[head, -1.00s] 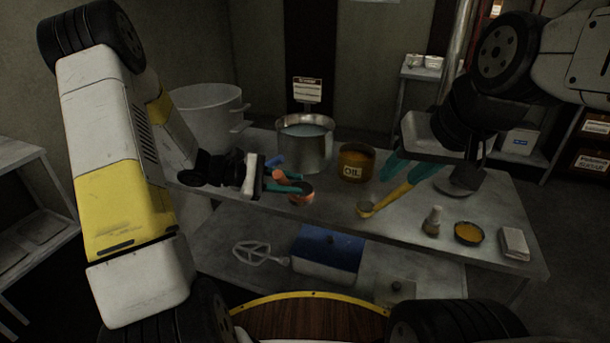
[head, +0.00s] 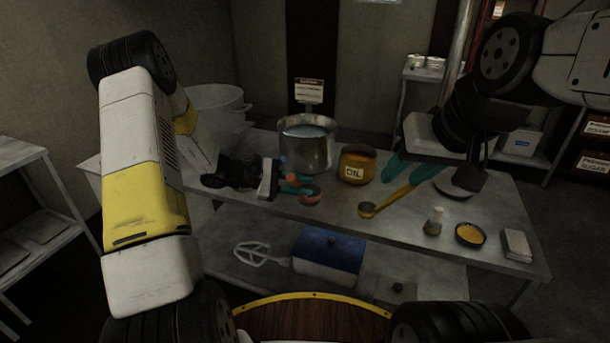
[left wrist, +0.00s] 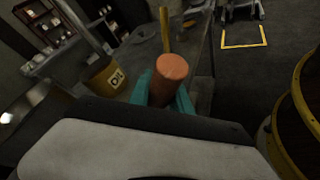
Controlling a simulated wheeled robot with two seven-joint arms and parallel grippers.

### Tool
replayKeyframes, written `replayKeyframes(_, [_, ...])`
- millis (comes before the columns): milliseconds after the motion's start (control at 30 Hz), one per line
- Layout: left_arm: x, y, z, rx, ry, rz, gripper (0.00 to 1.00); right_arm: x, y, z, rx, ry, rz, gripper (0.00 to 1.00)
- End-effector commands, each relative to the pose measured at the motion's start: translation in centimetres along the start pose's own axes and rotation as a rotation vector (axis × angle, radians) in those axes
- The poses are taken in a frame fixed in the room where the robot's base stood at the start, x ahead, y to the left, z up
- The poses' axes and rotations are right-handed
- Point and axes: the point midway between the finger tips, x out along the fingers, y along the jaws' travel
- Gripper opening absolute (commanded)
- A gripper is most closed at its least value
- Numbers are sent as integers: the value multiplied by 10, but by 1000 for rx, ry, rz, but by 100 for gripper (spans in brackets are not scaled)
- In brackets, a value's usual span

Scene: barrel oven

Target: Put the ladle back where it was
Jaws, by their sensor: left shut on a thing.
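A ladle with a yellow handle and a small round bowl (head: 368,210) is at the middle of the table, its handle slanting up to the right toward my right gripper (head: 398,177). That gripper's teal fingers are apart; I cannot tell whether the handle touches one of them. My left gripper (head: 306,187) is shut on a copper-coloured piece (head: 311,198) near the table's front edge, left of the ladle bowl. In the left wrist view, this piece is a rounded cylinder (left wrist: 171,72) between the teal fingers (left wrist: 164,97), with a yellow bar (left wrist: 164,30) beyond it.
A metal pot (head: 307,150) and an oil tin (head: 357,166) stand behind my left gripper. A shaker (head: 433,223), a small bowl (head: 470,235) and a pale block (head: 516,245) are at the table's right. A blue-lidded box (head: 328,252) is on the lower shelf.

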Motion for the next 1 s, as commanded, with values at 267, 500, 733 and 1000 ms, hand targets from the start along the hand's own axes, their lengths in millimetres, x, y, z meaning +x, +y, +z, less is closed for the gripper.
replayKeyframes(267, [0, -1, -1, 0, 0, 0, 46, 0, 0, 0, 0, 0, 0, 36])
replayKeyframes(500, [-1, 1, 2, 0, 0, 0, 46, 0, 0, 0, 0, 0, 0, 36])
replayKeyframes(733, [-37, 2, 0, 0, 4, 4, 46, 0, 0, 0, 0, 0, 0, 36])
replayKeyframes(1000, [-93, 1, 1, 0, 3, 2, 46, 0, 0, 0, 0, 0, 0, 36])
